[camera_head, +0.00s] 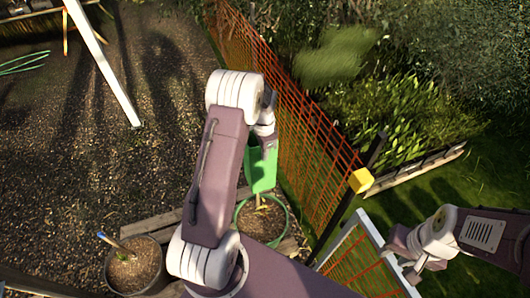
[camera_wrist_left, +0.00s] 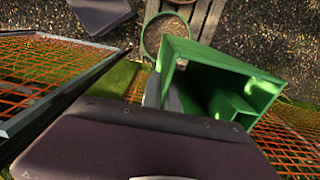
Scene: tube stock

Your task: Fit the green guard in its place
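The green guard (camera_head: 262,168) is a hollow, open-ended tapered box. My left gripper (camera_head: 263,137) holds it in the air at its upper end. In the left wrist view the guard (camera_wrist_left: 257,84) shows its open inside, and my left gripper (camera_wrist_left: 162,94) has its grey fingers at one wall, one outside and one inside. Beyond it is a pot with a green rim (camera_head: 284,234), holding soil and a thin stem, also seen in the left wrist view (camera_wrist_left: 144,42). My right gripper (camera_head: 413,273) is at the lower right, away from the guard; its opening is unclear.
A second dark pot (camera_head: 138,274) with soil and a blue-tipped stake stands left of the green-rimmed pot, by wooden slats (camera_head: 160,227). An orange mesh fence (camera_head: 310,150) runs close right of the guard. A yellow block (camera_head: 361,180) sits by a dark post.

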